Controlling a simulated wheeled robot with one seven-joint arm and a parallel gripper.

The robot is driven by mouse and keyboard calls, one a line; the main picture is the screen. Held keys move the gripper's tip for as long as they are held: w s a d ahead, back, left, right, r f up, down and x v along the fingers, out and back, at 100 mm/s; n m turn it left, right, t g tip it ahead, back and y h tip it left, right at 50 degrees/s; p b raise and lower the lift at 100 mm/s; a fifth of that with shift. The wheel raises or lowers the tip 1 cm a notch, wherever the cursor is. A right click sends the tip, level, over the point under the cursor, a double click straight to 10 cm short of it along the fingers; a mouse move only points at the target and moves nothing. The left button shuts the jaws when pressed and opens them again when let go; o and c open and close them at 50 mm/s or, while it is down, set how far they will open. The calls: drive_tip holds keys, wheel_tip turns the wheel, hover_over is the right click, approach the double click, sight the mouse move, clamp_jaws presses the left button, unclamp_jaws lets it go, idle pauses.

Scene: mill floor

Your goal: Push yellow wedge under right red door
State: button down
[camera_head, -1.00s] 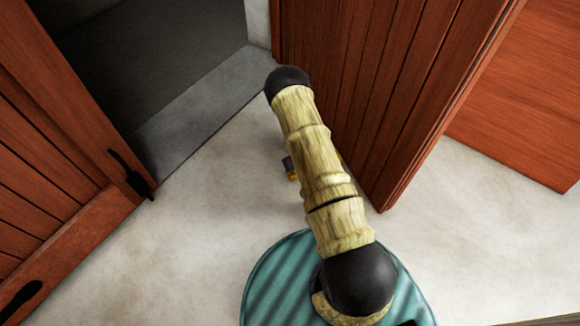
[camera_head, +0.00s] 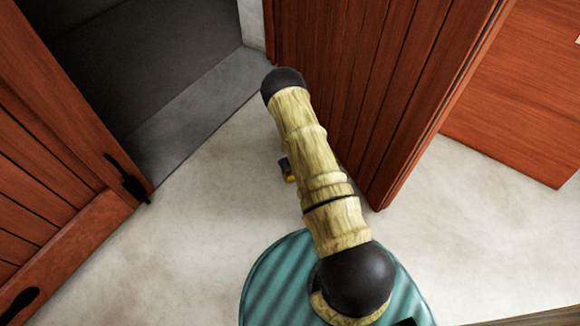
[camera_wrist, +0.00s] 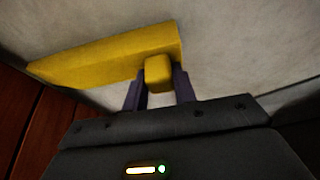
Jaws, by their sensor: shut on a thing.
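The yellow wedge (camera_wrist: 105,60) lies across the wrist view, its thin end toward the red door at the left. My gripper (camera_wrist: 158,78) is shut on the small yellow block that stands out from the wedge's side. In the head view my arm hides most of the wedge, and only a small yellow bit (camera_head: 291,179) shows beside it. The right red door (camera_head: 352,85) stands open behind and to the right of my arm. Its red planks also show at the left edge of the wrist view (camera_wrist: 45,130). I cannot tell whether the wedge touches the door.
The left red door (camera_head: 50,185) stands open with a black handle (camera_head: 127,178). A dark doorway (camera_head: 150,60) lies between the doors. A red wooden panel (camera_head: 520,110) is at the right. The pale floor (camera_head: 190,235) is clear between the doors.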

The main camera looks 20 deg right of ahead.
drive_tip(key=shift+s+d+f, duration=0.1)
drive_tip(key=shift+d+f, duration=0.05)
drive_tip(key=shift+d, duration=0.95)
idle(0.8)
drive_tip(key=c, duration=1.1)
unclamp_jaws()
drive_tip(key=shift+o, duration=0.2)
drive_tip(key=shift+a, duration=0.15)
drive_tip(key=shift+p, duration=0.3)
drive_tip(key=p+v, duration=0.9)
drive_tip(key=v, duration=0.8)
drive_tip(key=shift+r, duration=0.25)
drive_tip(key=shift+a, duration=0.1)
drive_tip(key=shift+r, duration=0.1)
